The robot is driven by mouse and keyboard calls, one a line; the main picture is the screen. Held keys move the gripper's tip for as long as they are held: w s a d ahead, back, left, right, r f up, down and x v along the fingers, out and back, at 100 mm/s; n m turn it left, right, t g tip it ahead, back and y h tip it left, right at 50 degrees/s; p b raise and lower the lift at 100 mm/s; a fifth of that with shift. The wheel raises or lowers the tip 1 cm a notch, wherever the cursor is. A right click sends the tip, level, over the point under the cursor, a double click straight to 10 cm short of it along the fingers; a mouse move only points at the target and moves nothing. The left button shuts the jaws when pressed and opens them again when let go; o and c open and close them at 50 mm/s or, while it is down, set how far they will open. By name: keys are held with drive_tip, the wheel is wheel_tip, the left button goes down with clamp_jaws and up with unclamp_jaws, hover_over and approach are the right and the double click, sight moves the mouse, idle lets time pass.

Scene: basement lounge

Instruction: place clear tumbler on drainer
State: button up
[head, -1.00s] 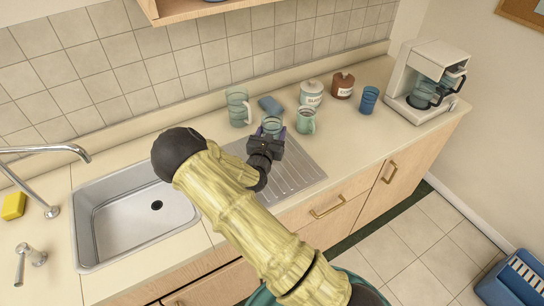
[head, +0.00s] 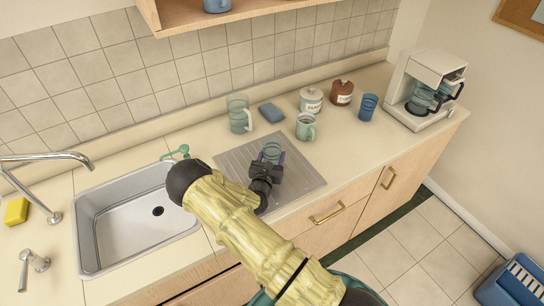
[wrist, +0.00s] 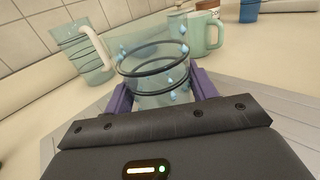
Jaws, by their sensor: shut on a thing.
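The clear tumbler (head: 271,150) is a see-through glass with dark rings, and blue drops show on it in the wrist view (wrist: 150,72). My gripper (head: 267,165) is shut on it, with a purple finger on each side in the wrist view (wrist: 160,95). The tumbler looks upright. In the head view it is over the ribbed metal drainer (head: 304,182), right of the sink. I cannot tell whether its base touches the drainer, since my gripper hides the lower part.
The sink (head: 130,225) is left. The drainer's right part is bare.

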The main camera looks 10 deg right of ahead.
drive_tip(key=shift+f, duration=0.4)
drive_tip(key=shift+f, duration=0.2)
drive_tip(key=o, duration=1.2)
drive_tip(key=shift+r, duration=0.2)
drive_tip(key=b+v, duration=0.3)
drive_tip(key=v, duration=0.9)
